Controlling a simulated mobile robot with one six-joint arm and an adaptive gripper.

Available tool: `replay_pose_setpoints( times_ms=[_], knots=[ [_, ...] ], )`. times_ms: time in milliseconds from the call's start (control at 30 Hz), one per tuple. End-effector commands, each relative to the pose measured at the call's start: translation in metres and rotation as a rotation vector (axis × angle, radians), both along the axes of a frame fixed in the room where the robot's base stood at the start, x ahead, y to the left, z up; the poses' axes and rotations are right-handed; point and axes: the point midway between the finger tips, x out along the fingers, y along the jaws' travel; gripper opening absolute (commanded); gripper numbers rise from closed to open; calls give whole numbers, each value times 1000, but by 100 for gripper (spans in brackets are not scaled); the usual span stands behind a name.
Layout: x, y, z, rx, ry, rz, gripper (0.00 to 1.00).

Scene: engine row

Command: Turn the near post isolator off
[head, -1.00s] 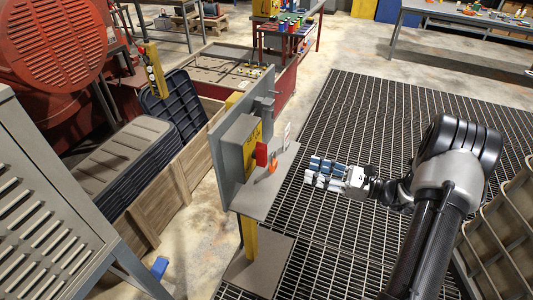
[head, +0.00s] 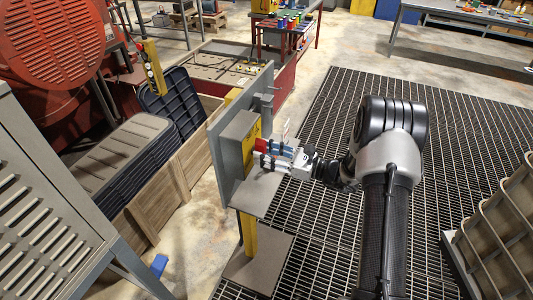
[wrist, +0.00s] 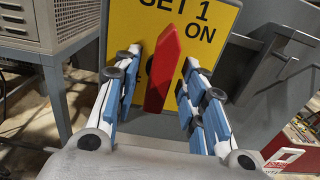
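The post isolator is a grey box (head: 236,142) with a yellow front plate (wrist: 205,45), fixed to a grey upright panel (head: 218,165) on a yellow post (head: 249,235). Its red handle (wrist: 165,68) stands nearly upright in the wrist view, with its pointed end up, beside the printed "1" and "ON". My gripper (wrist: 160,85) is open, with one blue-padded finger on each side of the handle. Small gaps show between the handle and both fingers. In the head view my gripper (head: 264,155) is at the box front and partly hides the handle.
A grey shelf (head: 261,192) juts out below the box. Wooden crates with dark lids (head: 140,150) stand left of the panel. A crate-like rack (head: 495,235) is at right.

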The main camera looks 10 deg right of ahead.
Motion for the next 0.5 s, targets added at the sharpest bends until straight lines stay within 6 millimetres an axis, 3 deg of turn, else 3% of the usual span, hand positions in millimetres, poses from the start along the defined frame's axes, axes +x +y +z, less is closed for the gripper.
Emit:
replay_pose_setpoints(
  times_ms=[167, 500],
  knots=[
    [0, 0, 0, 0, 0, 0, 38],
    [0, 0, 0, 0, 0, 0, 16]
  ],
)
